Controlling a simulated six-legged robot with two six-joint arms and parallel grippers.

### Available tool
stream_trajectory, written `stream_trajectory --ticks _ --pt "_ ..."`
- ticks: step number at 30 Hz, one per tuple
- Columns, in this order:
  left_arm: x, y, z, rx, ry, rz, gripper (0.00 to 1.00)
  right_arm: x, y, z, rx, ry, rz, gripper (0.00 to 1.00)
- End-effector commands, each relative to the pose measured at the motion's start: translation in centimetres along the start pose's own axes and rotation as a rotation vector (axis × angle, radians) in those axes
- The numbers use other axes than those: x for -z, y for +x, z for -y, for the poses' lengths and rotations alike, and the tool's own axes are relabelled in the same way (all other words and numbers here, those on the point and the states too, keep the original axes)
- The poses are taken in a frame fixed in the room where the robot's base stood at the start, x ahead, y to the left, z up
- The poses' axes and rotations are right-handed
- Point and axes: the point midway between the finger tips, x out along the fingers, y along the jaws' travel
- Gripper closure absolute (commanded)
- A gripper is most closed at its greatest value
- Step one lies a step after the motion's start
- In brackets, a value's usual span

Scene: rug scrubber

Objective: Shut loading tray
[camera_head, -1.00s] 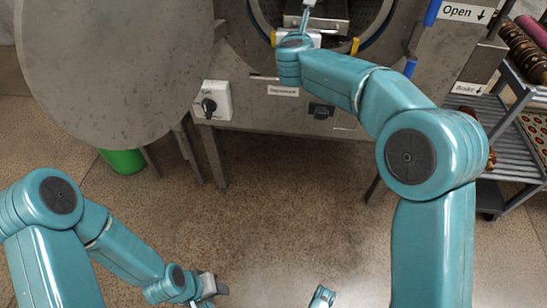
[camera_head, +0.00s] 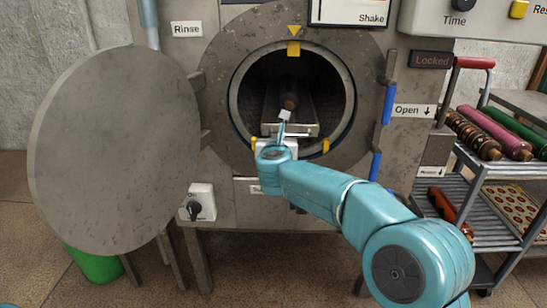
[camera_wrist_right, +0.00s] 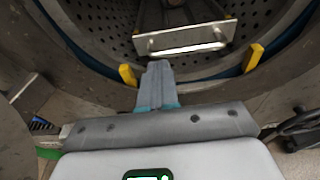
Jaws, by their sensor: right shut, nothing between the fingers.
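The loading tray (camera_head: 303,131) is a grey metal tray inside the round drum opening, with a pale front lip; the lip also shows in the right wrist view (camera_wrist_right: 190,38). The tray runs back into the dark perforated drum, and a brown roll end (camera_head: 290,101) shows in it. My right gripper (camera_head: 284,117) is shut and empty at the mouth of the drum, in front of the lip. In the right wrist view its closed fingers (camera_wrist_right: 158,72) point at the lip, just below it; I cannot tell whether they touch. My left gripper is out of view.
The big round door (camera_head: 115,150) stands open at left. Yellow tabs (camera_head: 326,146) sit on the opening's rim. A rack (camera_head: 490,190) with several rolls stands at right. A green bin (camera_head: 95,265) is under the door.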

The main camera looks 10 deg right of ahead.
Motion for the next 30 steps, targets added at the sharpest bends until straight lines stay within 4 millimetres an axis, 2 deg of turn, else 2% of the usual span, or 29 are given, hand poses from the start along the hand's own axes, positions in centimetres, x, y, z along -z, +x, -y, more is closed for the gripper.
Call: stream_trajectory --ticks 5,15,19,22,23,26,29,30 --pt "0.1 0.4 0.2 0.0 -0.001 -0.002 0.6 0.1 -2.1 0.1 -0.001 -0.001 -0.001 1.0" --pt "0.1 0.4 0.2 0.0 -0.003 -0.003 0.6 0.0 -8.1 0.1 -0.002 -0.002 -0.002 1.0" --pt "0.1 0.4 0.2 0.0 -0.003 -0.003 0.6 0.1 -9.3 0.2 0.001 0.0 -0.002 1.0" --pt "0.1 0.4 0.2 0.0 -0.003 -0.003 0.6 0.8 -8.8 1.4 0.025 -0.002 -0.017 1.0" --pt "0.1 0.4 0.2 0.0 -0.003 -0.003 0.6 1.6 -8.3 2.0 0.04 -0.005 -0.029 1.0" --pt "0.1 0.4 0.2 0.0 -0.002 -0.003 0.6 6.5 -5.8 4.5 0.097 -0.042 -0.113 1.0" --pt "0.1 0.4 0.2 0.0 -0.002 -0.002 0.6 14.3 -4.1 7.1 0.127 -0.149 -0.231 1.0" --pt "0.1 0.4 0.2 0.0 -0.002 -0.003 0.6 17.7 -3.8 7.9 0.118 -0.212 -0.281 1.0"
